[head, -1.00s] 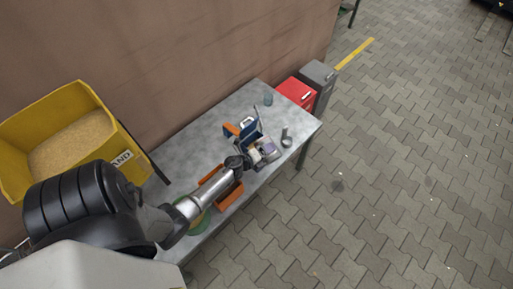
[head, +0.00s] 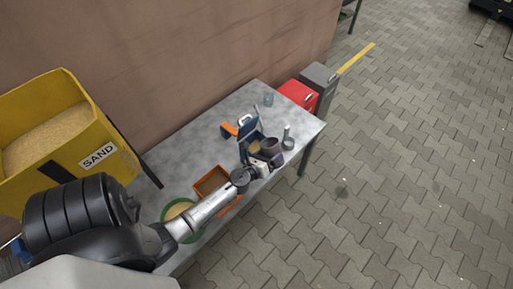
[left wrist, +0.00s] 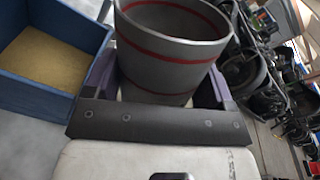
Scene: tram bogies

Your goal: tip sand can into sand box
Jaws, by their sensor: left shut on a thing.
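The sand can, a grey can with red bands (left wrist: 172,62), is between the fingers of my left gripper (left wrist: 160,92) in the left wrist view. In the head view my left gripper (head: 262,162) holds the can (head: 271,145) at the right part of the table, its dark mouth showing. What lies inside the can cannot be told. The sand box, a yellow bin marked SAND (head: 98,156) with sand in it, stands at the left by the wall, well apart from the can. My right gripper is not in view.
A blue box (head: 246,128), holding sand in the left wrist view (left wrist: 38,98), stands beside the can. The grey table (head: 205,140) also bears an orange tray (head: 203,189), a green bowl (head: 166,213), a glass (head: 268,100) and a grey upright item (head: 287,138). Red (head: 298,93) and grey (head: 319,80) cabinets stand behind.

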